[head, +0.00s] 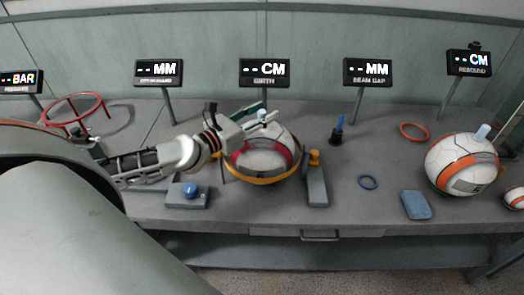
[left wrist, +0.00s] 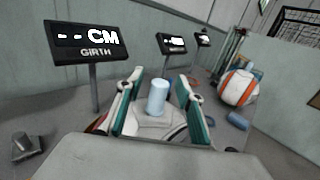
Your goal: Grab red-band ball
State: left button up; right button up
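The red-band ball (head: 262,157) is white with a dark red band. It sits in a yellow ring stand (head: 263,181) below the GIRTH display. A pale blue cylindrical plug (left wrist: 157,98) stands up from its top. My left gripper (head: 266,112) is over the top of the ball, coming in from the left. In the left wrist view its two green-padded fingers (left wrist: 159,82) are apart, one on each side of the plug, with a visible gap to it. The ball's lower part is hidden by the stand and, in the wrist view, by the gripper. My right gripper is not in view.
A yellow-topped post (head: 315,180) and a blue-knobbed box (head: 189,192) flank the stand. The GIRTH display (head: 264,72) rises behind it.

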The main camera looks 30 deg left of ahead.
pick_arm(q)
grip_shut()
jog(key=shift+r, duration=0.1)
